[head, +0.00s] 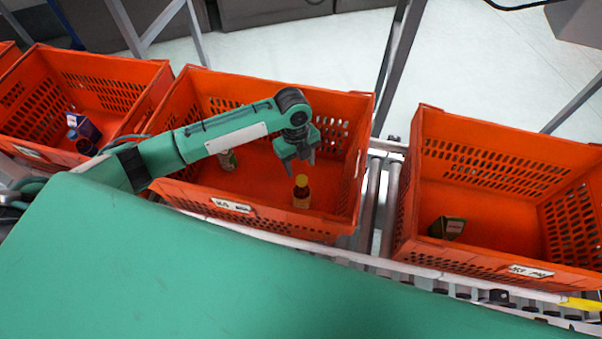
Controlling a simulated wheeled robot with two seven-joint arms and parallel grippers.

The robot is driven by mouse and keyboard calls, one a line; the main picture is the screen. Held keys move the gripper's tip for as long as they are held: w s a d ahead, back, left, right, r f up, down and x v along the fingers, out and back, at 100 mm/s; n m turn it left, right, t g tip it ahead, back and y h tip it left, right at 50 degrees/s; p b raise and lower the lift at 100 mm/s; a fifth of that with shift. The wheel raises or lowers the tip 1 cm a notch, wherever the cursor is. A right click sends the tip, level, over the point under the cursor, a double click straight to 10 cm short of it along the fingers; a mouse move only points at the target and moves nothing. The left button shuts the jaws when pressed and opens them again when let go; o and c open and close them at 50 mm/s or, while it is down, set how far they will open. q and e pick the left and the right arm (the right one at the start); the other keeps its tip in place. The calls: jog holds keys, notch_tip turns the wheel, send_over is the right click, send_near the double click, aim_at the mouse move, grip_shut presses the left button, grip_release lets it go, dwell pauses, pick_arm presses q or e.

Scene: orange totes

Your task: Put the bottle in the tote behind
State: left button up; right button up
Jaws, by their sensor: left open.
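A small bottle (301,193) with a yellow cap and a light label stands upright in the middle orange tote (268,226), near its front wall. My left gripper (300,166) reaches over this tote from the left and points down. Its fingers are apart with nothing seen between them, and they appear just above the bottle's cap; the exact gap is hard to judge. Other orange totes stand at the left (157,92) and at the right (430,128). My right gripper is not in view.
A small can or jar (227,160) is in the middle tote, partly hidden by my arm. A dark box (446,228) lies in the right tote. The left tote holds a blue-capped item and a box (88,127). A roller conveyor (385,205) runs beneath the totes.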

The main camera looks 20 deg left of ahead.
pick_arm(q)
jog(key=r, duration=0.4)
jog(key=shift+w+a+r, duration=0.1)
jog(key=shift+w+a, duration=0.05)
jog(key=shift+a, duration=0.1)
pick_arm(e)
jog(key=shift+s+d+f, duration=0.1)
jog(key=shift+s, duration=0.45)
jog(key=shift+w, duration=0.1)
